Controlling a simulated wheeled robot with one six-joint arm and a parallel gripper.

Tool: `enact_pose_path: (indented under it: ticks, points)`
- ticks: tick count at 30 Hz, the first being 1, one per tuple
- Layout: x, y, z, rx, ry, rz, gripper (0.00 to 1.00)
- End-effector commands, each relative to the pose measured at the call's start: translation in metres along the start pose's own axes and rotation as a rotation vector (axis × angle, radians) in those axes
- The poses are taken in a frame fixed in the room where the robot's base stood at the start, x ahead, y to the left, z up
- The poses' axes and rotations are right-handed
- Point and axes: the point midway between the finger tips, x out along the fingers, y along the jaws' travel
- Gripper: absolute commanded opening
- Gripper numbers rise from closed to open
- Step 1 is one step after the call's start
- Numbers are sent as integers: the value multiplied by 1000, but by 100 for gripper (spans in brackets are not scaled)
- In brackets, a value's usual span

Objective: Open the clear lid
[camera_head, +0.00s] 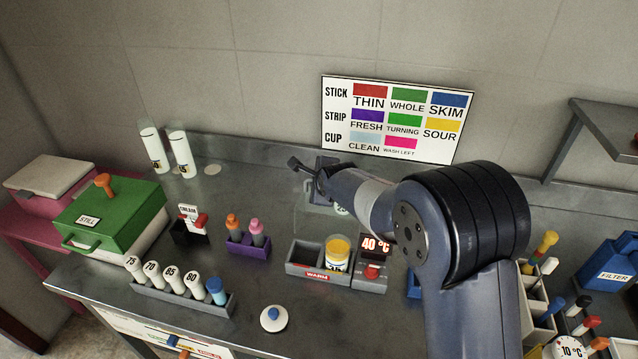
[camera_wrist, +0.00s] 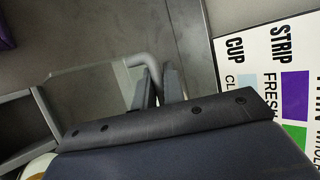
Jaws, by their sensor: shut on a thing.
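The clear lid (camera_wrist: 88,88) is a see-through panel at the left of the wrist view, with a bent grey handle (camera_wrist: 142,60). In the head view the lid (camera_head: 317,193) is faint, below my gripper at the back of the bench. My gripper (camera_head: 306,168) is shut on the handle; its two dark fingers show close together in the wrist view (camera_wrist: 159,86). My arm hides much of what is under and to the right of the lid. How far the lid is tilted is hard to tell.
The wall sign (camera_head: 392,120) is close behind my gripper. A green-lidded box (camera_head: 110,215) is at left. Bare bench lies left of my gripper.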

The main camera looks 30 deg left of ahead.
Motion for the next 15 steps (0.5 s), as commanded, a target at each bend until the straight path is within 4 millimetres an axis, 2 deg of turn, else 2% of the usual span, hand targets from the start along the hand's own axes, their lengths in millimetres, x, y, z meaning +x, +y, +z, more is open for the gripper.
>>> enact_pose_path:
  ticks: [13,14,15]
  points:
    - [2,3,-2,-1,3,7,0]
    - [2,4,-2,-1,3,7,12]
    - [2,4,-2,-1,3,8,15]
